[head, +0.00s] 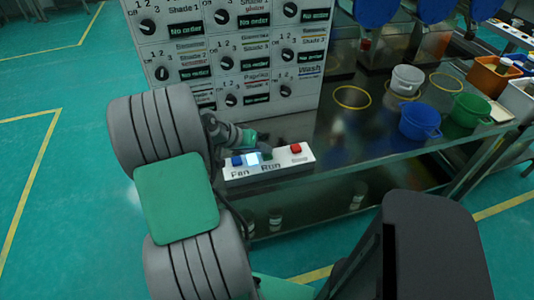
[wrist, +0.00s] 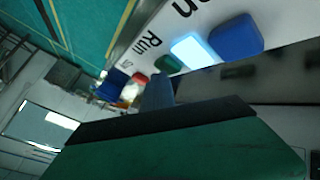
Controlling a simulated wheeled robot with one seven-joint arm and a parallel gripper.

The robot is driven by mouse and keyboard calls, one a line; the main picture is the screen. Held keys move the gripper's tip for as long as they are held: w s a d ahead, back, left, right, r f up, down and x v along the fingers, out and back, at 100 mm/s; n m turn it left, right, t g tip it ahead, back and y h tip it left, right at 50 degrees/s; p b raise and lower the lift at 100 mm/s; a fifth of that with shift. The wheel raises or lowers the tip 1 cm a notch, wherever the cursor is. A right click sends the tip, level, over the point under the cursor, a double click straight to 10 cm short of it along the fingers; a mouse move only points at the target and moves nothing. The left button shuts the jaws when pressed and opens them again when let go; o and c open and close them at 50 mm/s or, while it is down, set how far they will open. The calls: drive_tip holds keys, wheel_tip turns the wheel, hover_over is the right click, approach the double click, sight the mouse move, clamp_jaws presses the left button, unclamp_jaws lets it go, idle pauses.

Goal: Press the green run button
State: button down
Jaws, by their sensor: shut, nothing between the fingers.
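The green run button (wrist: 168,64) sits on a white control box (head: 282,167) beside the printed word "Run". In the wrist view it lies just past the tip of my gripper (wrist: 161,80). In the head view my gripper (head: 262,149) is over the box and mostly hides the green button. My gripper is shut and empty. I cannot tell whether the fingertips touch the button.
On the same box are a blue button (wrist: 236,35), a glowing pale-blue light (wrist: 195,50) and a red button (head: 296,148). A tall dial panel (head: 235,55) stands behind. Blue (head: 420,121) and green (head: 472,108) bowls stand to the right on the dark table.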

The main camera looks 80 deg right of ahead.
sight(264, 156)
drive_tip(key=shift+r+p, duration=0.7)
drive_tip(key=shift+r, duration=0.2)
drive_tip(key=shift+r+p, duration=1.8)
drive_tip(key=shift+r, duration=0.7)
